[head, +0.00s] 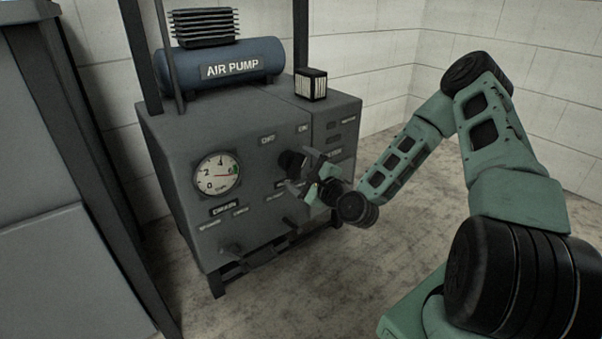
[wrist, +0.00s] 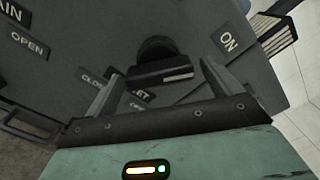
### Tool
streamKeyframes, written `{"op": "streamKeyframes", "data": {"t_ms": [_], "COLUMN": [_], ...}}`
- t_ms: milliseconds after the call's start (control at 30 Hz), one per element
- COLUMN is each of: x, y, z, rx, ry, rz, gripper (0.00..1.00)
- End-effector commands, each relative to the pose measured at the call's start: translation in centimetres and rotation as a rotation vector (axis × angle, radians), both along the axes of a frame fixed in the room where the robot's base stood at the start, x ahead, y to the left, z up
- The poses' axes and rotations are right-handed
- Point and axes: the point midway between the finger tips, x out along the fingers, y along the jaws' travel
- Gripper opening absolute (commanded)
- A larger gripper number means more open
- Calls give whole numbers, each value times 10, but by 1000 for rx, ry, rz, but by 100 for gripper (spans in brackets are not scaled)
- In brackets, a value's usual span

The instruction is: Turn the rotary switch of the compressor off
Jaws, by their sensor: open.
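The compressor (head: 215,130) is a dark grey cabinet with a blue tank marked AIR PUMP on top. Its rotary switch (head: 291,162) is a black knob on the front face, below an OFF label (head: 267,139) and an ON label (head: 303,128). In the wrist view the switch (wrist: 160,62) shows a bar handle with a pale mark on its right half, on the side of the ON label (wrist: 228,42). My gripper (head: 302,170) is open in front of the switch. In the wrist view its fingers (wrist: 157,84) stand either side of the bar, with gaps; depth is unclear.
A pressure gauge (head: 216,173) sits left of the switch. A drain handle (head: 231,248) sticks out low on the front. A small black box (head: 311,84) stands on top. A grey cabinet (head: 75,180) is at the left; the floor (head: 400,240) to the right is clear.

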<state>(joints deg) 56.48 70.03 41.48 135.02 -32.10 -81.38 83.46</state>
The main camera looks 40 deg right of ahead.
Motion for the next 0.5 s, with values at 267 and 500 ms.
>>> {"op": "streamKeyframes", "data": {"t_ms": [267, 500], "x": [2, 1], "y": [0, 0], "z": [0, 0], "rx": [0, 0], "ry": [1, 1], "rz": [1, 1], "gripper": [90, 45]}}
